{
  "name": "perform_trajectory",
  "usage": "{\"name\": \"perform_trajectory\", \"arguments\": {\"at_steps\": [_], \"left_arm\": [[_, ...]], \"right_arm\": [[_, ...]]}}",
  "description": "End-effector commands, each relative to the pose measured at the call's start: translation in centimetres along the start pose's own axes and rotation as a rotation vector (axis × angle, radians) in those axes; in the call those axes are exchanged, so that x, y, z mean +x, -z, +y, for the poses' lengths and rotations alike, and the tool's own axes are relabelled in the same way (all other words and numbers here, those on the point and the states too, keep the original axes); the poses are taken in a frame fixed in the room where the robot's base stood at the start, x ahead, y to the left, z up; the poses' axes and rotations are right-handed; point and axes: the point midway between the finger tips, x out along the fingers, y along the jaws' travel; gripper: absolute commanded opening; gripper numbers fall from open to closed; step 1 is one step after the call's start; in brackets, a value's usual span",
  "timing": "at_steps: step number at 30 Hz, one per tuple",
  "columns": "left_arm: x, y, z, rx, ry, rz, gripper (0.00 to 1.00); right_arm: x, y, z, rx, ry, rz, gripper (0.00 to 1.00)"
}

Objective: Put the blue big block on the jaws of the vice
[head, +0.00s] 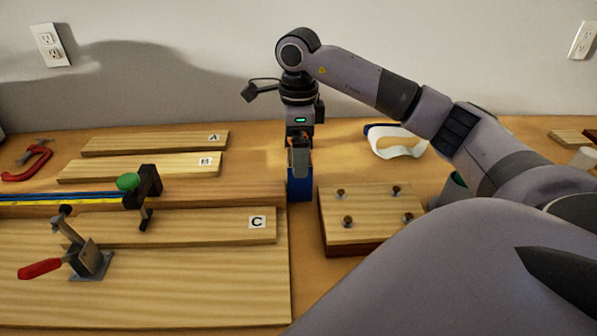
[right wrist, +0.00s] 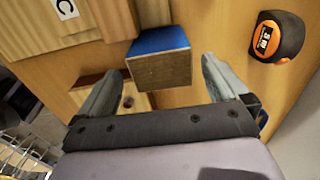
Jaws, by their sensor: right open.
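The blue block (head: 300,187) stands on the table right of the boards, directly below my right gripper (head: 300,170). In the right wrist view the block (right wrist: 158,42) shows a blue face and a bare wood-coloured face. It lies between the lines of the two open fingers (right wrist: 163,66), with a visible gap on both sides. No vice is clearly recognisable. A black clamp with a green knob (head: 128,182) sits on blue and yellow bars at the left, and a toggle clamp with a red handle (head: 88,260) stands in front. My left gripper is not in view.
Boards marked A (head: 150,144), B (head: 130,168) and C (head: 180,229) lie at left. A wooden block with several screws (head: 372,214) is close right of the blue block. A tape measure (right wrist: 277,38) lies nearby. A white-strapped item (head: 398,148) is behind right.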

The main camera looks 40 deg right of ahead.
Motion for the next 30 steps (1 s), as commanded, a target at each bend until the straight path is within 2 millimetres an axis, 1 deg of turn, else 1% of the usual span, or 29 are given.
{"name": "perform_trajectory", "arguments": {"at_steps": [1,3,6,14,15,17,18,20,22,23,30], "left_arm": [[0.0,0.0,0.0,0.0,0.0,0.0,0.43],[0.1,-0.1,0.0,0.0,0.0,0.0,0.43],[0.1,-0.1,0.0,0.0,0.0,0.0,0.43],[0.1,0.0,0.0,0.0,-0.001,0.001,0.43],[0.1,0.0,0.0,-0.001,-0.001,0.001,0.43],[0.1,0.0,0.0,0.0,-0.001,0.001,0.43],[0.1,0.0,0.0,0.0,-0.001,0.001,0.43],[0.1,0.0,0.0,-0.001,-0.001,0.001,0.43],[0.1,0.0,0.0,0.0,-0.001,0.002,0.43],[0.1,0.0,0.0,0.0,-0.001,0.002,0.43],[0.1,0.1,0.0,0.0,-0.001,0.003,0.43]], "right_arm": [[1.0,0.2,-0.1,0.001,-0.003,0.003,1.0],[2.0,0.2,-0.1,0.0,-0.002,0.003,1.0],[2.9,0.2,-0.1,0.0,-0.001,0.002,1.0],[3.2,0.2,-0.1,-0.001,0.001,0.0,1.0],[3.2,0.2,-0.1,-0.001,0.001,0.0,0.94],[3.2,0.2,-0.1,-0.001,0.001,0.0,0.74],[3.2,0.2,-0.1,-0.001,0.0,0.001,0.61],[3.2,0.2,-0.1,-0.001,0.0,0.001,0.43],[3.1,0.1,-0.1,-0.001,0.001,0.0,0.43],[3.1,0.1,-0.1,-0.001,0.001,0.0,0.37],[2.9,0.1,-0.1,-0.001,0.001,-0.001,0.37]]}}
